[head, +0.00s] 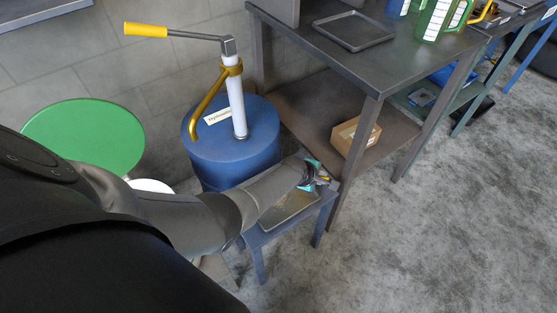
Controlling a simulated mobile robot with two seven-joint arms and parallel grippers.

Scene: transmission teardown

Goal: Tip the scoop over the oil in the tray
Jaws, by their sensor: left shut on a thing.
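My left gripper (318,177) is at the end of the arm reaching in from the left, above the far right part of a shallow tray (291,214). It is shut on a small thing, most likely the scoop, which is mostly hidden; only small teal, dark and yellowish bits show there. I cannot tell how the scoop is tilted. The tray lies on a small blue stand (262,262), and my forearm covers its left part. The tray floor looks brownish and shiny; I cannot make out the oil's edge. My right gripper is not in view.
A blue drum (235,150) with a yellow-handled pump (237,100) stands behind my arm. A green round lid (85,135) is at left. A dark workbench (400,65) with a cardboard box (352,135) on its lower shelf stands behind the stand. The floor at right is clear.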

